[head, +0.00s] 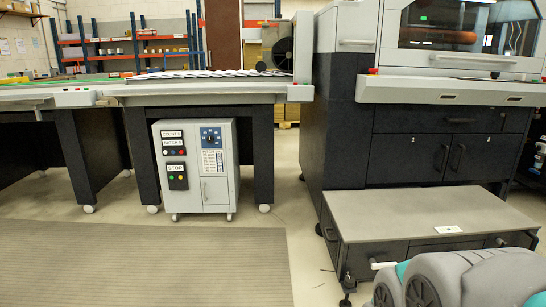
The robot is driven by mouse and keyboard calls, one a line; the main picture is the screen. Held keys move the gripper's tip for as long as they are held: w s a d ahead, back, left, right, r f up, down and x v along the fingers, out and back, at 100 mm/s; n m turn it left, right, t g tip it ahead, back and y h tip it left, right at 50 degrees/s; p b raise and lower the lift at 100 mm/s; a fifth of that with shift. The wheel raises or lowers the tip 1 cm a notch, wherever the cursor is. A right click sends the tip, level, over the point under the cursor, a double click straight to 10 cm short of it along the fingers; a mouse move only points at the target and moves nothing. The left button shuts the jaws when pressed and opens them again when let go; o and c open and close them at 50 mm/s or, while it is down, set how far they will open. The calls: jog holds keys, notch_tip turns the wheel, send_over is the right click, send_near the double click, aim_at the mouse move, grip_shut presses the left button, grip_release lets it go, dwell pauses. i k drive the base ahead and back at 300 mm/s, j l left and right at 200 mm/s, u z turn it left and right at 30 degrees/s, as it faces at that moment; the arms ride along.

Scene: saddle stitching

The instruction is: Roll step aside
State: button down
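The step (425,211) is a low, wide grey platform with a flat top and dark sides. It stands on the floor at the right, in front of the large dark machine. A small white label (448,229) lies on its top near the front edge. Dark handles show on its front, and a castor (347,284) shows under its near left corner. A pale bar-shaped part (383,265) sticks out near that corner. Rounded grey and teal shapes at the bottom right hide part of the step's front.
The large machine (340,135) rises directly behind the step. A conveyor table (200,88) on dark legs runs left, with a grey control cabinet (217,195) on castors beneath it. A ribbed floor mat (140,265) lies at front left. Bare floor (305,250) lies between mat and step.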

aim_at(381, 225)
jog(key=z, duration=1.2)
jog(key=i+l+z, duration=0.1)
jog(key=i+l, duration=0.25)
jog(key=i+l+z, duration=0.1)
jog(key=i+l, duration=0.15)
jog(key=i, duration=0.3)
jog(key=i+l+z, duration=0.1)
jog(key=i+l, duration=0.15)
jog(key=i, duration=0.2)
jog(key=i+l+z, duration=0.1)
jog(key=i+l, duration=0.15)
jog(key=i, duration=0.25)
jog(key=i+l, duration=0.15)
jog(key=i, duration=0.3)
jog(key=l+z, duration=0.05)
